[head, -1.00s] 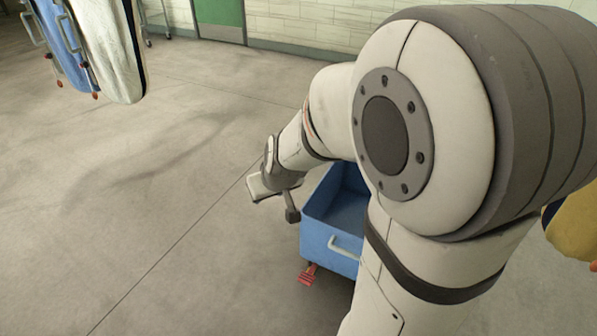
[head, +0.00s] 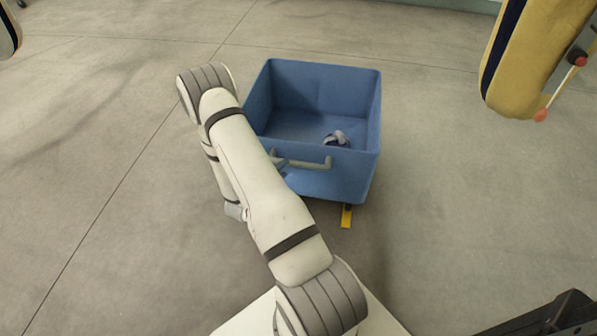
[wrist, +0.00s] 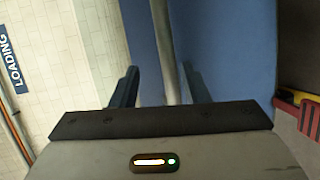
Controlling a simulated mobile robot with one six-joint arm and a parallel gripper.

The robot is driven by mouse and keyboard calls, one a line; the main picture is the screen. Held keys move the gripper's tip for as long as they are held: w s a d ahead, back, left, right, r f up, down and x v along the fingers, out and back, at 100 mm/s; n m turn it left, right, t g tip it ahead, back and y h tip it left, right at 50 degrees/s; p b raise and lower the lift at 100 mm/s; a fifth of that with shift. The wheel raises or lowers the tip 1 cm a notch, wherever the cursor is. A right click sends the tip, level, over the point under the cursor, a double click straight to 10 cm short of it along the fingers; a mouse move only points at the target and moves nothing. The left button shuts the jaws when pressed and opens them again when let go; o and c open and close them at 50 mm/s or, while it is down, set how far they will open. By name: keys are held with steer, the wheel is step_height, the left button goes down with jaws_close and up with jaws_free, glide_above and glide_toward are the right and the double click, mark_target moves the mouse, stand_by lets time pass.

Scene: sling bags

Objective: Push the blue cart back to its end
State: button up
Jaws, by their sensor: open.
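The blue cart (head: 320,178) stands on the floor in the middle of the head view, an open box with a small light bundle (head: 337,138) inside. Its grey handle (head: 312,163) is on the near wall, its left part beside my arm. A yellow pedal (head: 346,215) shows low under that wall. My gripper is mostly hidden behind my arm in the head view. In the wrist view my gripper (wrist: 162,88) is open, with a grey bar (wrist: 165,45), seemingly the handle, between its fingers. A blue wall (wrist: 222,45) is close behind; contact cannot be told.
A yellow hanging bag (head: 525,55) with red-tipped fittings is at upper right, and another bag's edge (head: 8,35) at upper left. Floor (head: 100,130) left of the cart is clear. The wrist view shows a LOADING sign (wrist: 12,62) and a red part (wrist: 305,110).

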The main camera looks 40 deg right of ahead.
mark_target(299, 164)
steer(key=shift+n+h, duration=0.3)
steer(key=shift+h, duration=0.1)
steer(key=shift+w+d+f+b, duration=0.15)
steer(key=shift+d+f+b, duration=0.3)
steer(key=shift+d, duration=0.85)
steer(key=shift+w+d+f+b, duration=0.15)
steer(key=shift+d+f+b, duration=0.25)
steer(key=shift+d, duration=0.95)
steer(key=shift+w+d+f+b, duration=0.15)
steer(key=shift+d+f+b, duration=0.25)
steer(key=shift+d, duration=0.9)
steer(key=shift+f, duration=0.1)
steer(key=shift+c, duration=0.4)
jaws_close()
